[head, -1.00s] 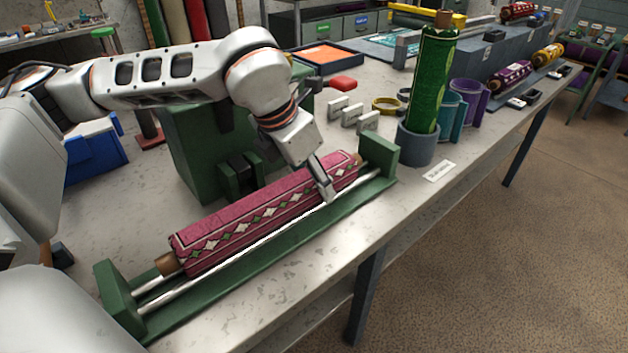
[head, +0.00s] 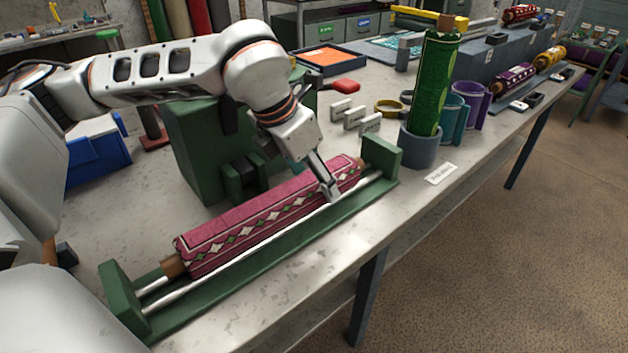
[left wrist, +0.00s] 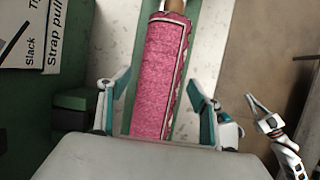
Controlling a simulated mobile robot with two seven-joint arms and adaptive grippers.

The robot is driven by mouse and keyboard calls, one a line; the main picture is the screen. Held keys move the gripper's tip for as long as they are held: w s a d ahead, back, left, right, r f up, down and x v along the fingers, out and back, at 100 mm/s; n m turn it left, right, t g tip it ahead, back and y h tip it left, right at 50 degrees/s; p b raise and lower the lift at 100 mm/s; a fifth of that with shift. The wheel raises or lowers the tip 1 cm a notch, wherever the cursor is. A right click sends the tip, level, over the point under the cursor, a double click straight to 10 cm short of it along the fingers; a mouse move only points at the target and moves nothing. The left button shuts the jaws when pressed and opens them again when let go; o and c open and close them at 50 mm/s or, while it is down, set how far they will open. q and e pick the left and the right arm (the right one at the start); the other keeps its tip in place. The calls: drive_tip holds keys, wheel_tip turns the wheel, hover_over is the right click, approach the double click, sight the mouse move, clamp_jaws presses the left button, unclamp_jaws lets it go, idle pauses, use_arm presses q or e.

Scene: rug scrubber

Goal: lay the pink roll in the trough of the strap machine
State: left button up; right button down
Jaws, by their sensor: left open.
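The pink roll (head: 225,232), with a diamond-patterned band and brown core ends, lies lengthwise in the trough (head: 265,255) of the green strap machine (head: 190,145). It rests along the metal rails between the two upright green end plates. My left gripper (head: 322,182) is over the roll near its far right end. In the left wrist view the open left gripper (left wrist: 160,92) has one finger on each side of the roll (left wrist: 158,75), with gaps visible. My right gripper (left wrist: 267,118) shows small at the right edge of that view; its jaw state is unclear.
A green roll (head: 434,85) stands upright in a grey cup (head: 419,147) just beyond the trough's right end. Teal and purple cups are beside it. White label blocks (head: 355,117) and a red item (head: 345,86) lie behind. The table's front edge runs close to the trough.

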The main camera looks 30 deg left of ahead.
use_arm(q)
drive_tip(key=p+v, duration=0.1)
drive_tip(key=v, duration=0.8)
drive_tip(key=shift+s+r+p, duration=0.1)
drive_tip(key=shift+r+p, duration=0.2)
drive_tip(key=shift+p, duration=0.1)
drive_tip(key=shift+s+a+r, duration=0.1)
drive_tip(key=shift+s+r, duration=0.05)
drive_tip(key=shift+r, duration=0.15)
